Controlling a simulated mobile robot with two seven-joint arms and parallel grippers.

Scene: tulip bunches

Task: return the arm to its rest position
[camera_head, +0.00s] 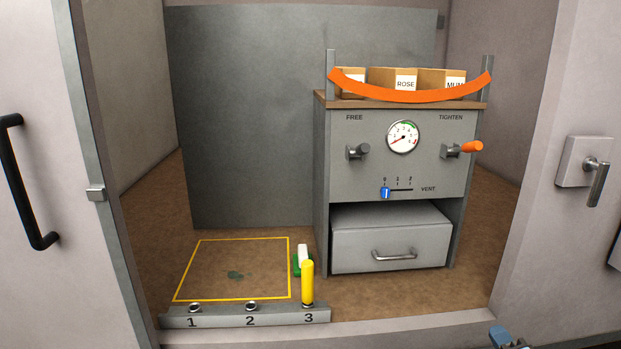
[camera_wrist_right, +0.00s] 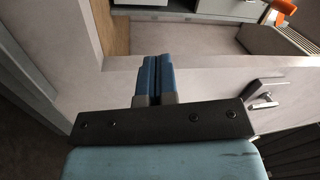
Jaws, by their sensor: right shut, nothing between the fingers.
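My right gripper (camera_head: 507,338) shows only at the bottom right edge of the head view, as blue fingertips in front of the cabinet. In the right wrist view its blue fingers (camera_wrist_right: 154,78) are together with nothing between them. The gripper is apart from the cabinet and everything in it. My left gripper is in neither view.
A grey cabinet (camera_head: 350,180) with a drawer (camera_head: 390,245) stands inside the opening. A numbered rail (camera_head: 225,317) with a yellow peg (camera_head: 308,282) lies along the front.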

